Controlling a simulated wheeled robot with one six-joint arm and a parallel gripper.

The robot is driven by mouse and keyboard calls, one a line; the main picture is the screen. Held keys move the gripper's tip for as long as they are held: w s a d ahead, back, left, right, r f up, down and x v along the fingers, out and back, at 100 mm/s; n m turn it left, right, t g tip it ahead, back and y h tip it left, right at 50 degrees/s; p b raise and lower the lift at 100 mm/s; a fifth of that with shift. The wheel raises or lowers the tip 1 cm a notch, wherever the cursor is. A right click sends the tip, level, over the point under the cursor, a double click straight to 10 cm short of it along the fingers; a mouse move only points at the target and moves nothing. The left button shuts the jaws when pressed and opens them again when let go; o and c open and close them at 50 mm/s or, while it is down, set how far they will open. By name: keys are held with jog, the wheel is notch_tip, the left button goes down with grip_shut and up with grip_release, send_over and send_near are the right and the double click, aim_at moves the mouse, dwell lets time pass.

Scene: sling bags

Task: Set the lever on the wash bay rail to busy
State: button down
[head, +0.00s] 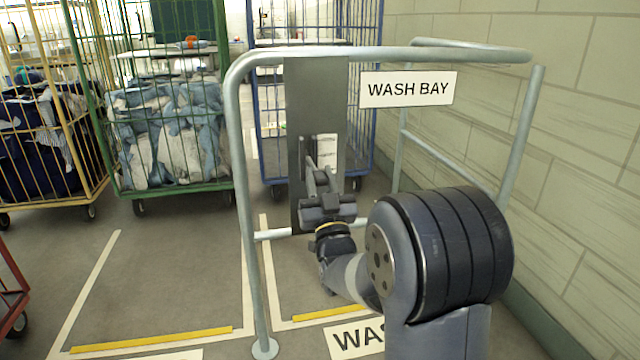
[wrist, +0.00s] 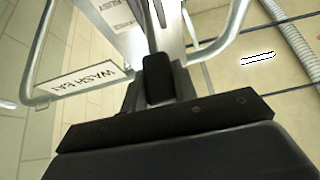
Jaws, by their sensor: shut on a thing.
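The wash bay rail is a grey tube frame (head: 240,130) with a dark grey upright panel (head: 316,95). The panel bears a dark slot and a small white label plate (head: 327,150), whose lettering is too small to read in the head view. My gripper (head: 318,178) is at the panel, just below and in front of the slot, shut on the lever. The lever is mostly hidden behind my fingers, and I cannot tell its exact setting. In the wrist view my gripper (wrist: 158,75) shows against the pale panel (wrist: 125,25), which carries partly hidden lettering.
A WASH BAY sign (head: 407,89) hangs from the top rail. A block wall (head: 580,140) closes the right side. A green cage trolley with cloth (head: 168,135), a blue cage trolley (head: 375,95) and a yellow one (head: 90,150) stand behind. The marked floor at left is clear.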

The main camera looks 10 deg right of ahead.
jog(key=shift+f+t, duration=0.3)
dwell(0.5)
jog(key=c, duration=1.1)
grip_release()
jog(key=shift+s+f, duration=0.1)
jog(key=v, duration=1)
jog(key=shift+s+f, duration=0.2)
jog(key=shift+s, duration=0.05)
